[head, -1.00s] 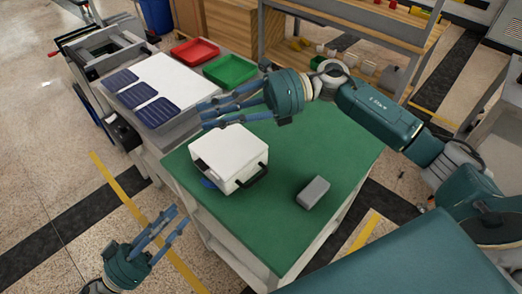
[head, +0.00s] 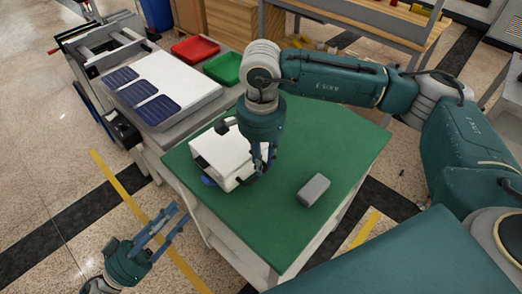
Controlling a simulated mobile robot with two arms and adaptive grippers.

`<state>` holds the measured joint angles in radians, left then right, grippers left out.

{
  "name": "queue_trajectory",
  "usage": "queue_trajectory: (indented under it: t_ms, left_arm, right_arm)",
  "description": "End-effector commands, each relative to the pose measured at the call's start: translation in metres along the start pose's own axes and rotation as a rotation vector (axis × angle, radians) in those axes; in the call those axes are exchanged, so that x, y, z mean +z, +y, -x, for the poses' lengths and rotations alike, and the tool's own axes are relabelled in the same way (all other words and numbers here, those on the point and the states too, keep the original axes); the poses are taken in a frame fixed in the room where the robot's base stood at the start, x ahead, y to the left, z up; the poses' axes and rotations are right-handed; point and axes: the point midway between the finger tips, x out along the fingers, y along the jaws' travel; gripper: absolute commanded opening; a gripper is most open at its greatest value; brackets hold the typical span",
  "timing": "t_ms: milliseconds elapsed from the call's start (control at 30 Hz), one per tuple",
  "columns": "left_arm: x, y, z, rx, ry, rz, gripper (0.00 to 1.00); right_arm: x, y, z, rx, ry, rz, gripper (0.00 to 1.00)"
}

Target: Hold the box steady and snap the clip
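The white box (head: 218,152) sits on the green-topped table (head: 290,235), toward its left side. A dark clip or handle (head: 226,124) shows at its far edge, and a blue part (head: 208,181) at its lower left corner. My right gripper (head: 263,168) points down at the box's right side, very close to it. It hides the dark handle-like part there, and I cannot tell whether it touches or grips. My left gripper (head: 170,225) is open and empty, left of the table and apart from the box.
A grey block (head: 313,190) lies on the table to the right of the box. A red tray (head: 195,49) and a green tray (head: 223,67) stand behind, beside a white panel (head: 178,82) and dark blue plates (head: 140,93). The table's front part is clear.

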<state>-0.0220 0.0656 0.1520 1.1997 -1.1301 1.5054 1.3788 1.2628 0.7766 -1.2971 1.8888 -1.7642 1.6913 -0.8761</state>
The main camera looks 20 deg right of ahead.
Motion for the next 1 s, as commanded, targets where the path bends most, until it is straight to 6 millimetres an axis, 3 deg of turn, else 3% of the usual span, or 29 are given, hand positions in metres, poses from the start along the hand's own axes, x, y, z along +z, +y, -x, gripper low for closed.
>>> queue_trajectory:
  t_ms: [200,333,767,900,1000]
  left_arm:
    - [0.0,0.0,0.0,0.0,0.0,0.0,0.31]
    - [0.0,0.0,0.0,0.0,0.0,0.0,0.31]
    - [0.0,0.0,0.0,0.0,0.0,0.0,0.31]
    - [0.0,0.0,0.0,0.0,0.0,0.0,0.31]
    - [0.0,0.0,0.0,0.0,0.0,0.0,0.31]
  right_arm:
    - [0.001,0.001,-0.04,0.003,-0.002,0.0,0.23]
    - [0.001,0.0,-0.055,0.002,-0.003,-0.001,0.23]
    - [0.001,0.0,-0.066,0.0,-0.003,0.0,0.23]
    - [0.001,0.0,-0.066,0.0,-0.003,-0.001,0.0]
    - [0.001,0.0,-0.066,-0.001,-0.003,-0.001,0.0]
